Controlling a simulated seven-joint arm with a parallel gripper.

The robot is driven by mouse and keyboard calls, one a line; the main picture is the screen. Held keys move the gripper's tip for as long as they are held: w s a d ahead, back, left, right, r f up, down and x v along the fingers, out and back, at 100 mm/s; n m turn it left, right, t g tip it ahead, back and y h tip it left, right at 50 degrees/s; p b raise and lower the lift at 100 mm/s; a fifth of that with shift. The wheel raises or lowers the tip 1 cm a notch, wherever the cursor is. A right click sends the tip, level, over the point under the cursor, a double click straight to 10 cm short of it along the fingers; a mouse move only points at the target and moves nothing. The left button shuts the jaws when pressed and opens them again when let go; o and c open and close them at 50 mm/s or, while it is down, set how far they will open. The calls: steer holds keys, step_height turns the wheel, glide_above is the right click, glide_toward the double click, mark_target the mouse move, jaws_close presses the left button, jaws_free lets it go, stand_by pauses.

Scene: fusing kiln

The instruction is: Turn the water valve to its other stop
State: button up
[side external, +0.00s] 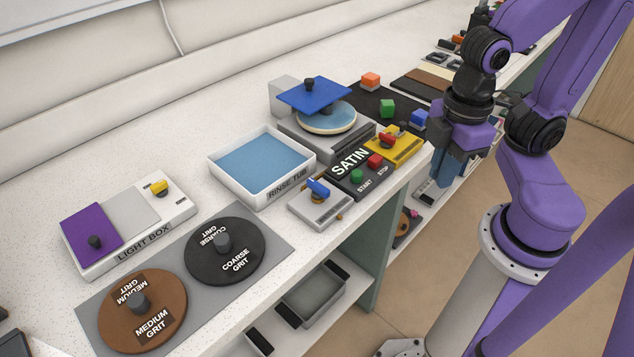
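A blue lever handle (318,187) stands on a small grey box (319,208) at the front edge of the counter, right of the rinse tub. It looks like the water valve, but its label is too small to read. The handle lies slantwise across the box, and I cannot tell which stop it is at. My gripper (441,182) hangs pointing down at the right, beyond the counter's front edge, well apart from the lever. It touches nothing that I can see. Its fingers overlap in this view, so their opening is hidden.
The rinse tub (217,171) holds blue water. A black SATIN box (345,180) with green and red buttons and a yellow box (405,149) with a red knob stand right of the lever. Behind are a disc machine and coloured blocks. Grit discs and a light box (128,262) lie left.

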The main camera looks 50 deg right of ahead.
steer(key=o, duration=0.5)
steer(key=shift+w+a+r, duration=0.1)
steer(key=shift+w+a, duration=0.05)
steer(key=shift+w, duration=0.05)
steer(key=o, duration=0.7)
steer(key=w+a, duration=0.1)
steer(key=w+r, duration=0.1)
steer(key=shift+w+a+n, duration=0.3)
steer(key=shift+a+n, duration=0.05)
steer(key=shift+n, duration=0.05)
steer(key=n, duration=0.5)
glide_toward(318, 184)
step_height(318, 184, down, 9)
steer(key=shift+a+r, duration=0.15)
steer(key=shift+r, duration=0.05)
steer(key=shift+c, duration=0.2)
steer(key=c, duration=1)
